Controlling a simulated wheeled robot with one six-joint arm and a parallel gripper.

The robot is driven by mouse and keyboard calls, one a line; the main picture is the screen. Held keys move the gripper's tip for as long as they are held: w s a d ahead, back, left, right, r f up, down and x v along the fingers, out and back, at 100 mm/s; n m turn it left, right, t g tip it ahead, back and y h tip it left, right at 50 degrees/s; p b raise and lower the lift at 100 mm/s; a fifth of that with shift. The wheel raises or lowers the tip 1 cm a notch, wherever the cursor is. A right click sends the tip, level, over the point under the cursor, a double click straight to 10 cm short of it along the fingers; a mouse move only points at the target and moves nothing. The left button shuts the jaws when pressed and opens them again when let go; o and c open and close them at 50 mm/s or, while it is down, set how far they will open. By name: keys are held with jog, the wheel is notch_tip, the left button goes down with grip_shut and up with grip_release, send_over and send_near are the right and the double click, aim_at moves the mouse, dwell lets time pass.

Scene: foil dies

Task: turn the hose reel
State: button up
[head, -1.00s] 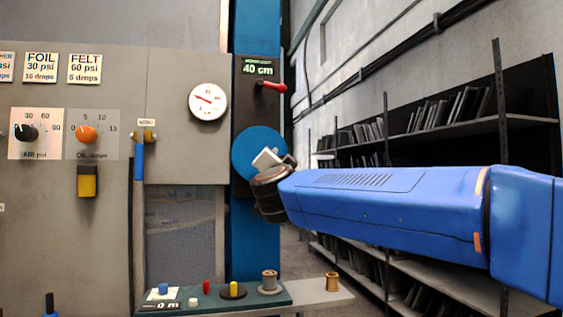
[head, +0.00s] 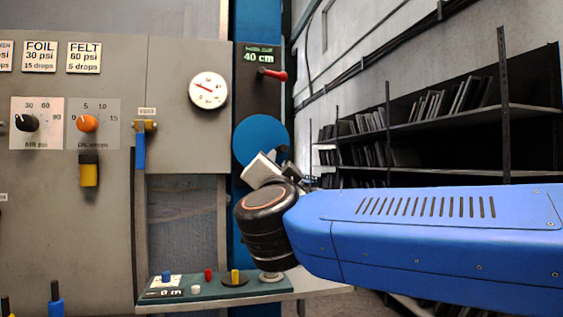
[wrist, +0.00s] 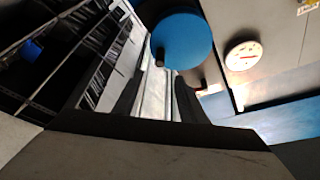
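The hose reel appears as a round blue disc (head: 260,138) on the blue column, below the "40 cm" display. In the wrist view the blue disc (wrist: 185,38) is at the upper middle, with a short dark handle (wrist: 160,58) sticking out near its lower left edge. My gripper (head: 284,153) is at the lower right of the disc in the head view. In the wrist view its two dark fingers stand apart with a clear gap between them. The gripper (wrist: 155,90) is open and empty, and the handle lies beyond the fingertips. Contact with the disc is not visible.
A red lever (head: 272,74) is above the disc, and a round gauge (head: 208,90) is on the grey panel to the left. A ledge with a green tray (head: 215,289) of small parts is below my wrist. Dark shelves (head: 440,130) stand at the right.

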jog(key=shift+v, duration=0.85)
jog(key=s+d+f+n+g+y, duration=0.25)
jog(key=d+f+n+g, duration=0.35)
jog(key=f, duration=0.7)
jog(key=s+d+f+n+g+y, duration=0.25)
jog(key=d+f+n, duration=0.25)
jog(key=d+f, duration=0.6)
jog(key=s+d+f+m+g+h, duration=0.1)
jog(key=s+d+f+g, duration=0.1)
jog(key=s+d+f, duration=0.3)
jog(key=s+d+f+g+h, duration=0.2)
jog(key=s+d+f, duration=0.3)
jog(key=f, duration=0.6)
jog(key=s+d+f+m+g+h, duration=0.1)
jog(key=s+d+f+g, duration=0.3)
jog(key=s+f, duration=0.4)
jog(key=shift+d+m+h, duration=0.3)
jog(key=shift+d+h, duration=0.4)
